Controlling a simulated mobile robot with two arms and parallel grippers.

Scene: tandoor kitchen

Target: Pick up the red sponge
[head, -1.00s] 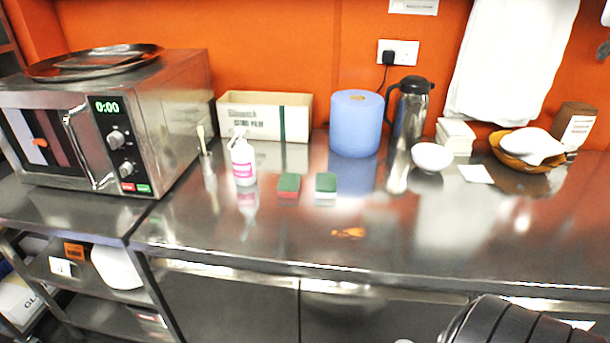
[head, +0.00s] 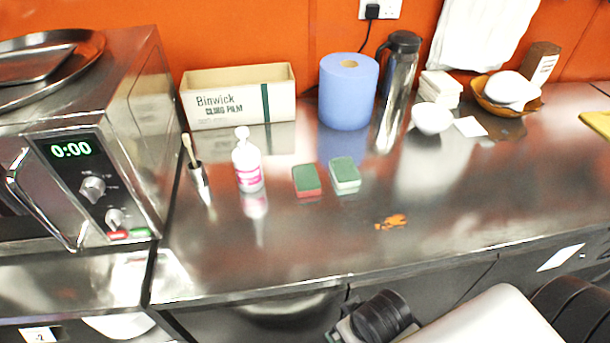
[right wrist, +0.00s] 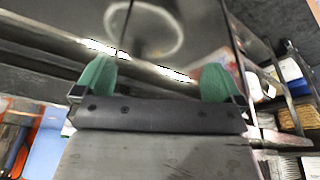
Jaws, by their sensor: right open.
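The red sponge (head: 307,182) lies on the steel counter (head: 290,240), with a green top and a red lower part. Right beside it, to its right, lies a similar sponge (head: 345,176) with a green top and a pale lower part. In the right wrist view my right gripper (right wrist: 157,80) is open, its two green fingers wide apart with nothing between them. The sponges cannot be made out in the right wrist view. My left gripper is not in view.
A pump bottle (head: 247,165) stands left of the red sponge, with a brush in a holder (head: 197,180) beyond it. Behind are a cling film box (head: 238,97), a blue roll (head: 348,92) and a flask (head: 396,95). An orange spill (head: 391,222) marks the clear counter in front.

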